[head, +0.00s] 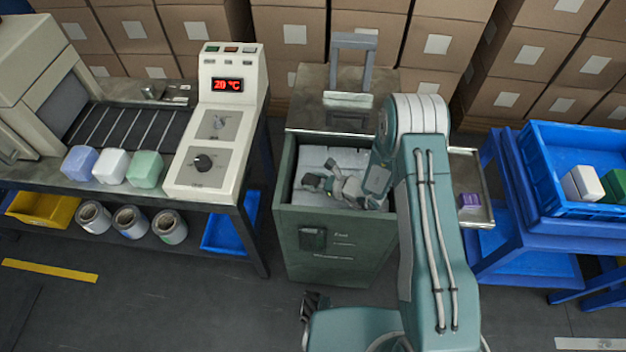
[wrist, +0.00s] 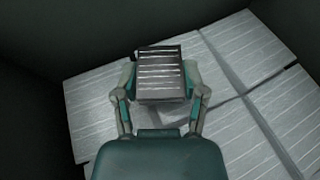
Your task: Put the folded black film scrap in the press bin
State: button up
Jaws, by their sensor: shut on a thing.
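The press bin (head: 338,240) is a dark green box with an open top, left of my arm in the head view. Pale grey, ribbed sheets (wrist: 250,50) cover its floor in the wrist view. My gripper (head: 320,182) is in or just over the bin's opening, pointing down into it. In the wrist view my gripper (wrist: 160,84) is shut on the folded black film scrap (wrist: 160,68), a dark block with pale stripes, gripped by its two sides. The scrap shows above the sheets; its exact height over them is unclear.
A machine with a red display (head: 228,85) stands left of the bin. Several wrapped blocks (head: 113,166) sit by its conveyor. A steel tray (head: 484,212) with a purple item is right of my arm. A blue crate (head: 570,140) stands further right. Cardboard boxes line the back.

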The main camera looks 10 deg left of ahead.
jog(key=shift+f, duration=0.3)
jog(key=o, duration=0.7)
jog(key=shift+o, duration=0.2)
